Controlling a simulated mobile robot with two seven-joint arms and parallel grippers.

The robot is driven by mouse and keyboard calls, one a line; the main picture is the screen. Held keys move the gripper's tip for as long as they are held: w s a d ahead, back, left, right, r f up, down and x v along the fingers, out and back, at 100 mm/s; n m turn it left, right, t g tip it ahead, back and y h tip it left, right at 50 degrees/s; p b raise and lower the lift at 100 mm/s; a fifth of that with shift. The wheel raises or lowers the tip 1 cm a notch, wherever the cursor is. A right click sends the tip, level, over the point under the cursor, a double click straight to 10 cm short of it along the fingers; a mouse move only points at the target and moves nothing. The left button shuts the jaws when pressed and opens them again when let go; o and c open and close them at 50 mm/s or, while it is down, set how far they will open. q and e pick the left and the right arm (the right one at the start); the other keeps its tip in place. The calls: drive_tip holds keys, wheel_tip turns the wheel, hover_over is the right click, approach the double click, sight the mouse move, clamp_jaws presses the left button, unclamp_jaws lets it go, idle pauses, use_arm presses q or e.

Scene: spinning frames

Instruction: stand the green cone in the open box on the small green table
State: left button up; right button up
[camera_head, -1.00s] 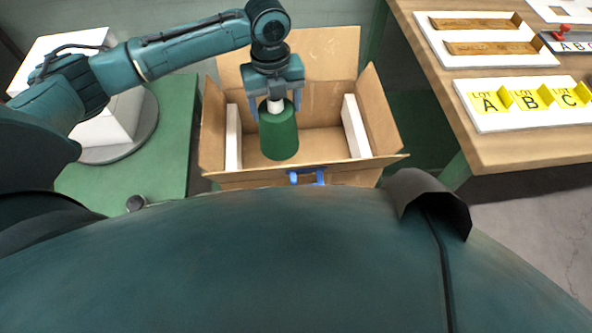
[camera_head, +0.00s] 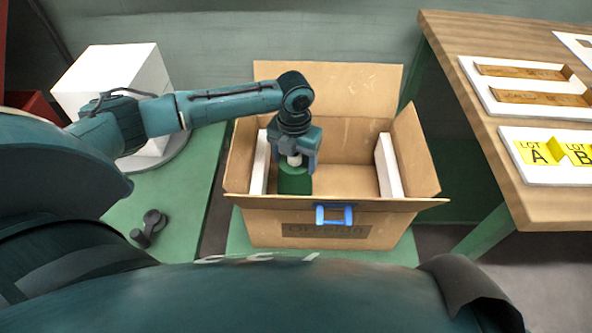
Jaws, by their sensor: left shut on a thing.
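The open cardboard box (camera_head: 350,108) stands on the small green table (camera_head: 240,240) with its flaps spread. My left gripper (camera_head: 294,165) reaches down into the left part of the box, shut on the green cone (camera_head: 294,182) by its narrow white top. The cone is upright. Its lower end is hidden behind the box's front wall, so I cannot tell whether it touches the box floor. My right gripper is not in view.
White foam pads (camera_head: 389,166) line the box's two sides. A blue handle (camera_head: 334,214) is on its front. At left, a white block (camera_head: 108,72) and a dark clamp-like part (camera_head: 149,228) sit on green. A wooden table (camera_head: 520,185) with lettered trays stands at right.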

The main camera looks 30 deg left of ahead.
use_arm(q)
drive_tip(key=shift+f+b, duration=0.3)
drive_tip(key=shift+f, duration=1.55)
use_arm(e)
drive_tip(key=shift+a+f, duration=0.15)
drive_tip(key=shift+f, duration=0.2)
use_arm(q)
drive_tip(key=shift+f, duration=0.1)
drive_tip(key=o, duration=1.8)
drive_tip(key=shift+o, duration=0.2)
wheel_tip(320, 180, up, 6)
drive_tip(key=shift+r+p, duration=0.25)
drive_tip(key=shift+p, duration=0.55)
wheel_tip(320, 180, up, 4)
drive_tip(key=shift+r+p, duration=0.2)
drive_tip(key=shift+p, duration=0.2)
drive_tip(key=shift+r, duration=0.65)
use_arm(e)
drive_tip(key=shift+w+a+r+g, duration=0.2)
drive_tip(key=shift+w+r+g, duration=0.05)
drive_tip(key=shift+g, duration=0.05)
